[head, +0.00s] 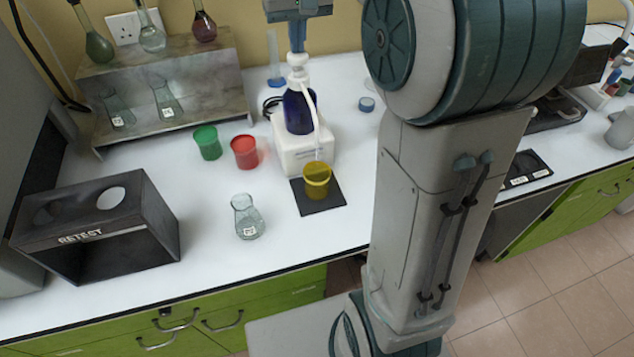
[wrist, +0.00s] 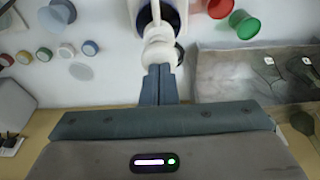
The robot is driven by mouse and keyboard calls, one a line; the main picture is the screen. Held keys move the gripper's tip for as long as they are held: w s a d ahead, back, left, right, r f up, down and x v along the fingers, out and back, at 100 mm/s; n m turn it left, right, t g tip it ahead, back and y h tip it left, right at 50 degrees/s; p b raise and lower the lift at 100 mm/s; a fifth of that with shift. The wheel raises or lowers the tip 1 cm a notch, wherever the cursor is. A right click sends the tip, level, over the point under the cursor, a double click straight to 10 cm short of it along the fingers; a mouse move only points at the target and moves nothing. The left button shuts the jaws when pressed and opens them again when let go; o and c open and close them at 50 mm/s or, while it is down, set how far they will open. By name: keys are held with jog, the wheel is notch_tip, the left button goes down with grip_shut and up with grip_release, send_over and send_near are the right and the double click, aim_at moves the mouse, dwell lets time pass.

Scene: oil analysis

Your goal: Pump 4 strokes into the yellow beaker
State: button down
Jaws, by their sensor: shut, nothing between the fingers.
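The yellow beaker (head: 317,184) stands upright on a black mat (head: 322,206) in the head view, under the spout of the pump. The pump bottle (head: 299,110) is dark blue with a white pump head (head: 297,62) and sits in a white block (head: 290,150). My gripper (head: 297,45) is shut and points down, directly over the pump head. In the wrist view the shut fingers (wrist: 158,75) reach to the white pump head (wrist: 160,54); I cannot tell whether they touch it. The yellow beaker is not visible in the wrist view.
A green beaker (head: 207,142) and red beaker (head: 244,151) stand left of the pump. A glass flask (head: 248,217) stands in front of them. A black RETEST box (head: 98,232) is at the left, a flask rack (head: 170,85) behind. My arm covers the right middle.

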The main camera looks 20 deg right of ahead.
jog(key=shift+f+b, duration=0.3)
jog(key=shift+f, duration=0.35)
jog(key=shift+r, duration=0.1)
jog(key=shift+w+p+v, duration=0.2)
jog(key=shift+p+v, duration=0.7)
jog(key=shift+w+p+v, duration=0.2)
jog(key=shift+p+v, duration=0.7)
jog(key=shift+s+r, duration=0.1)
